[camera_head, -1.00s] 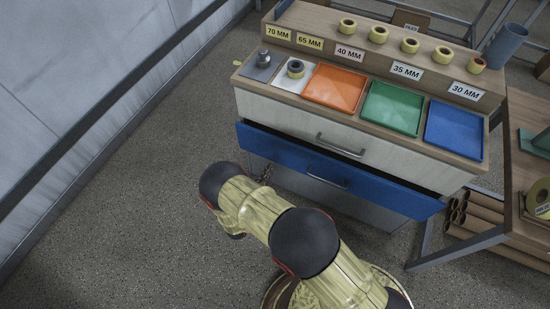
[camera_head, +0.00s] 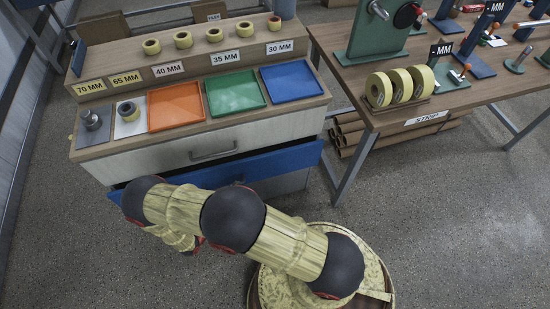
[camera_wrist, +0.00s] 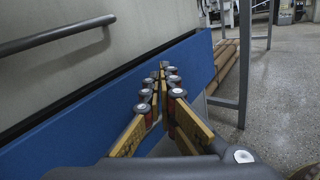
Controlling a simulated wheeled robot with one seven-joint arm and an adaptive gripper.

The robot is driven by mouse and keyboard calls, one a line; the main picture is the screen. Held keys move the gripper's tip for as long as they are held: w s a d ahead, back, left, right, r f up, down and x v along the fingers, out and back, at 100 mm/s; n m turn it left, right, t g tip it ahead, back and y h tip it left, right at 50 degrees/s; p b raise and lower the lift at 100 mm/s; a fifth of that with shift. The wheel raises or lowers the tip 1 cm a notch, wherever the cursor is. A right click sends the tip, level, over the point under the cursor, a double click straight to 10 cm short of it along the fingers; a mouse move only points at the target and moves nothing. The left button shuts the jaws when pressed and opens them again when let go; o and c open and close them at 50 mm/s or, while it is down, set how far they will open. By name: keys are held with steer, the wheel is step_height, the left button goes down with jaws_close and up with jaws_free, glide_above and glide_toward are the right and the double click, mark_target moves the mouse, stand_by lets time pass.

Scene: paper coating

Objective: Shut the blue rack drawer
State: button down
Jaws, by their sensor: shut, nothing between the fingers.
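The blue drawer (camera_head: 288,160) stands partly pulled out from the rack, below a pale grey drawer (camera_head: 215,149). A dark gap shows behind its top edge. My arm hides much of its front in the head view. In the wrist view the blue front (camera_wrist: 85,137) runs diagonally along the left of my gripper (camera_wrist: 163,72). My gripper's fingers are together, with nothing between them. They are close beside the blue front, near its right end; I cannot tell if they touch it. In the head view my gripper is hidden behind my arm.
The rack top holds orange, green and blue trays (camera_head: 291,81) and several tape rolls. A wooden table (camera_head: 400,120) with grey legs stands to the right, with cardboard tubes (camera_head: 350,128) beneath. The floor in front of the rack is open.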

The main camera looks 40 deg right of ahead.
steer(key=s+d+r+m+g+y, duration=0.1)
steer(key=s+d+m+g+y, duration=0.1)
steer(key=s+d+m+g, duration=0.6)
steer(key=s+d+m+g+y, duration=0.1)
steer(key=s+d+m+g, duration=0.55)
steer(key=s+g, duration=0.4)
steer(key=s+a+r+m+g+y, duration=0.15)
steer(key=s+a+m+y, duration=0.3)
steer(key=m+y, duration=0.5)
steer(key=s+a+m+g+y, duration=0.25)
steer(key=s+m+y, duration=0.35)
steer(key=m+y, duration=0.4)
steer(key=w+d+m+t+y, duration=0.2)
steer(key=w+m+t+y, duration=1)
steer(key=m+t, duration=0.8)
steer(key=w+d+f+m+t+h, duration=0.1)
steer(key=d+f+m+t+h, duration=0.1)
steer(key=d+m+t+h, duration=0.6)
steer(key=w+d+f+m+t+h, duration=0.15)
steer(key=d+m+t, duration=0.4)
steer(key=d, duration=0.55)
steer(key=w+a+m+b, duration=0.1)
steer(key=w+b, duration=0.3)
steer(key=w, duration=0.8)
steer(key=shift+a+r+g+h, duration=0.2)
steer(key=shift+a+g+h, duration=0.15)
steer(key=shift+a, duration=0.3)
